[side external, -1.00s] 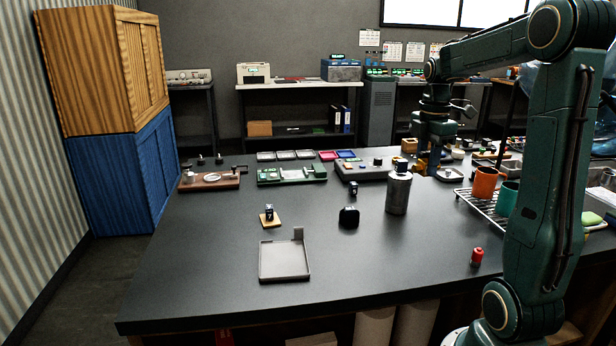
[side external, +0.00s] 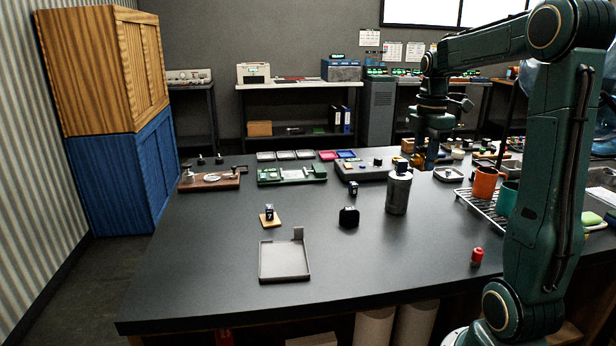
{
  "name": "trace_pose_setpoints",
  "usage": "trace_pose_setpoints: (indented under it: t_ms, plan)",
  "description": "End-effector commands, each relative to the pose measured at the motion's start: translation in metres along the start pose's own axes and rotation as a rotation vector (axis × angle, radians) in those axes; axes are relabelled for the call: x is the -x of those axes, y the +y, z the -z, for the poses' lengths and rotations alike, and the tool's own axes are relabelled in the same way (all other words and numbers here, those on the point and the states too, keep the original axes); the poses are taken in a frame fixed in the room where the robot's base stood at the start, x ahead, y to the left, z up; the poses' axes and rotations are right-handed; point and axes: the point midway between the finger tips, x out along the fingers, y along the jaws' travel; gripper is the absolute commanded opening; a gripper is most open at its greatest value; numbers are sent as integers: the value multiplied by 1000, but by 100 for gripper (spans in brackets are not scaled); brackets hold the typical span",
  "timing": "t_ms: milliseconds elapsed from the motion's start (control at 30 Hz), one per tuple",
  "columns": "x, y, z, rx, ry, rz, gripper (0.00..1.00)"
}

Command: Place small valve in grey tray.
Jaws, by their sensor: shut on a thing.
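The grey tray (side external: 285,262) is square and shallow, with a raised tab at its back right corner. It lies empty on the dark table, near the front middle. My gripper (side external: 421,163) points down at the back right of the table, behind and to the right of the metal canister. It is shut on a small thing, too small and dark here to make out. I cannot tell from this view whether that is the small valve. The gripper is well apart from the grey tray, far to its right and behind it.
The metal canister (side external: 398,192) stands between my gripper and the tray. A black block (side external: 349,217) and a yellow pad (side external: 268,221) bearing a small dark part stand behind the tray. A red part (side external: 477,256) is at right. The table left of the tray is clear.

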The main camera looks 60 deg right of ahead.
Motion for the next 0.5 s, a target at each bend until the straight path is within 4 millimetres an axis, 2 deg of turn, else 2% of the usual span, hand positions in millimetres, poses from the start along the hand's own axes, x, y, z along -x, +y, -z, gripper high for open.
trace_pose_setpoints:
  t_ms: [267,500]
  plan:
    - [3,21,41,203,0,-1,4]
    - [5,41,99,470,0,1,4]
